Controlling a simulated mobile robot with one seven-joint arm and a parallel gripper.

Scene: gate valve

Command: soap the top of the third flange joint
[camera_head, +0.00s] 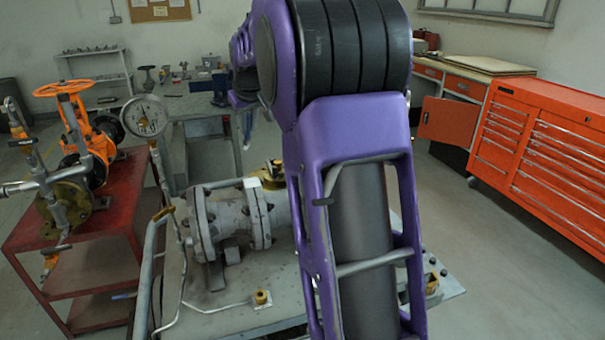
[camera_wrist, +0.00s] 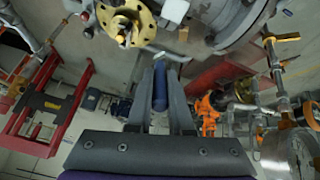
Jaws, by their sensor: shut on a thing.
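My gripper (camera_wrist: 160,76) is shut on a blue cylindrical thing (camera_wrist: 160,92), held lengthwise between its fingers; its far end is small and unclear. In the head view my purple arm hides much of the middle, and my fingers cannot be made out. A grey bolted flange joint (camera_head: 228,222) sits on the pipe left of my arm. It seems to be the large grey flange (camera_wrist: 236,22) at the top of the wrist view. A yellow flange (camera_wrist: 126,20) shows left of it, apart from my fingers. I cannot tell which joint is the third.
A pressure gauge (camera_head: 144,115) stands on a thin pipe left of the flange joint. A red cart (camera_head: 95,225) carries an orange valve (camera_head: 75,125) at the left. An orange tool cabinet (camera_head: 545,140) is at the right. Floor between the bench and cabinet is clear.

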